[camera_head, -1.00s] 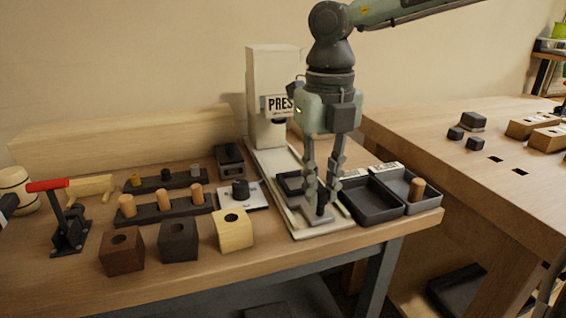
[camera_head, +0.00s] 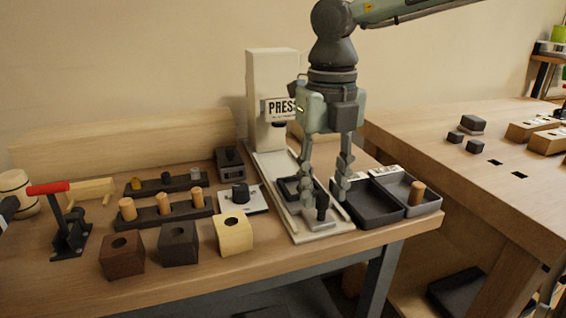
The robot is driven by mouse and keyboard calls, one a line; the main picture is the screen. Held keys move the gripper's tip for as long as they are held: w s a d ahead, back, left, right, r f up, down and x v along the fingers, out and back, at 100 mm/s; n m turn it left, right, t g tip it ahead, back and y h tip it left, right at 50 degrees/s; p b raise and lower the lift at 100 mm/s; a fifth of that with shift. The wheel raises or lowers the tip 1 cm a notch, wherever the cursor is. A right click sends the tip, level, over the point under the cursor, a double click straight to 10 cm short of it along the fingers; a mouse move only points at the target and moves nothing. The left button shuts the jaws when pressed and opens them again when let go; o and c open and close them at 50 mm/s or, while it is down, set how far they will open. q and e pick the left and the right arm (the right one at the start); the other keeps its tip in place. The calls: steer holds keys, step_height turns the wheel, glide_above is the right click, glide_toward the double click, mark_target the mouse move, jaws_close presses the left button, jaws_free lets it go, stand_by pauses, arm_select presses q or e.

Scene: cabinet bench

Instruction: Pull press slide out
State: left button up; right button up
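The white press (camera_head: 271,100) stands at the back of the bench, with a pale base (camera_head: 272,172) running toward the front edge. The press slide (camera_head: 318,224) is a light plate on this base, with a dark upright knob (camera_head: 322,206) at its front end and a dark tray (camera_head: 292,188) behind it. My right gripper (camera_head: 321,196) comes down from above with its fingers spread, one on each side of the knob, and a gap shows between them. Only a dark tip of my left gripper or arm shows at the left edge.
Two dark bins (camera_head: 368,202) stand right of the press, one holding a wooden peg (camera_head: 417,192). Blocks with holes (camera_head: 178,243) and peg racks (camera_head: 163,212) lie to the left. A red-handled clamp (camera_head: 66,222) stands at far left. A second bench (camera_head: 480,180) is at right.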

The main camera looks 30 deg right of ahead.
steer(key=shift+r+p, duration=1.55)
steer(key=shift+r, duration=1.55)
